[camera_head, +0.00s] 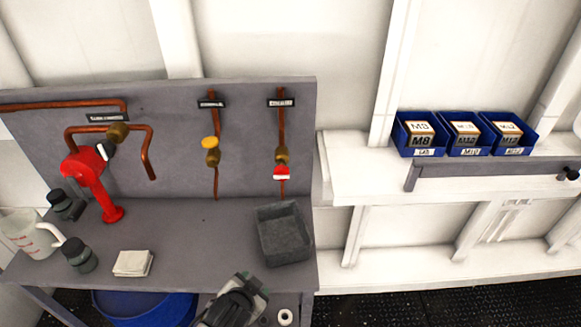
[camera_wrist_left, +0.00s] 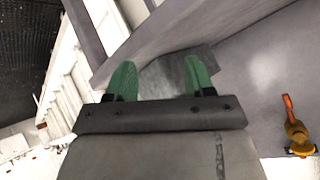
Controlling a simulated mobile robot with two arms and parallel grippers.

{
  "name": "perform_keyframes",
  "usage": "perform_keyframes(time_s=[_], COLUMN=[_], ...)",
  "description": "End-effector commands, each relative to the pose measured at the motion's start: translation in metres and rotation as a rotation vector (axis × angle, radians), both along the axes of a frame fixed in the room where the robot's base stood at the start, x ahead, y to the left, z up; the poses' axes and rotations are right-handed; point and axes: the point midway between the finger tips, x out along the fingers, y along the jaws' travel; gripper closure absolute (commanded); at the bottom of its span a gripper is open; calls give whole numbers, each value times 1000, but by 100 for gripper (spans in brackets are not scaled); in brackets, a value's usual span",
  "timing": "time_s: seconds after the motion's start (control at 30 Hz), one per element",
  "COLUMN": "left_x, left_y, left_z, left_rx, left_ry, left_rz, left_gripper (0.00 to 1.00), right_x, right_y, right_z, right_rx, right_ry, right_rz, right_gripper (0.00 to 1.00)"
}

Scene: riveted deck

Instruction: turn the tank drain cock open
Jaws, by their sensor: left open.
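Three brass fittings on copper pipes are on the grey back panel in the head view. The left one (camera_head: 118,131) has a dark handle, the middle one (camera_head: 211,157) a yellow knob, and the right one (camera_head: 282,155) a red handle. The labels above are too small to read, so I cannot tell which is the tank drain cock. My left gripper (camera_head: 250,284) is low at the bench's front edge, below and apart from the fittings. Its green fingers are spread and empty in the left wrist view (camera_wrist_left: 160,79). A brass fitting (camera_wrist_left: 297,131) shows there at the right edge. My right gripper is out of view.
A grey bin (camera_head: 283,234) stands on the bench just beyond my gripper. A red device (camera_head: 95,187), black-lidded jars, a measuring jug (camera_head: 27,236) and a folded cloth (camera_head: 133,263) are at left. Blue bins (camera_head: 417,134) sit on the right shelf. The bench middle is clear.

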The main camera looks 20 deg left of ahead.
Motion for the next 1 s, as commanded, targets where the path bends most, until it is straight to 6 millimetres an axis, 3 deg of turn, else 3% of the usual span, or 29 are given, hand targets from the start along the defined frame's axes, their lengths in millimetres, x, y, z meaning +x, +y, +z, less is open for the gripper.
perform_keyframes(time_s=[0.27, 0.43, 0.57, 0.6, 0.7, 0.87, 1.0], left_x=[69, 112, 141, 145, 144, 130, 128], left_y=[-21, -50, -94, -112, -154, -202, -206], left_z=[71, 134, 207, 229, 270, 294, 283], left_rx=[148, 299, 506, 583, 790, 1136, 1435], left_ry=[-346, -643, -991, -1109, -1375, -1695, -1804], left_rz=[-168, -339, -576, -669, -922, -1397, -1905], left_gripper=[47, 47, 47, 47, 47, 47, 47], right_x=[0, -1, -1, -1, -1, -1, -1], right_y=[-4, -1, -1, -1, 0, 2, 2], right_z=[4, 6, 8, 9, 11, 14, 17], right_rx=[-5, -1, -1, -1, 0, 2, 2], right_ry=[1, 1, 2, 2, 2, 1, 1], right_rz=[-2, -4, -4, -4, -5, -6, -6], right_gripper=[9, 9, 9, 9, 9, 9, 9])
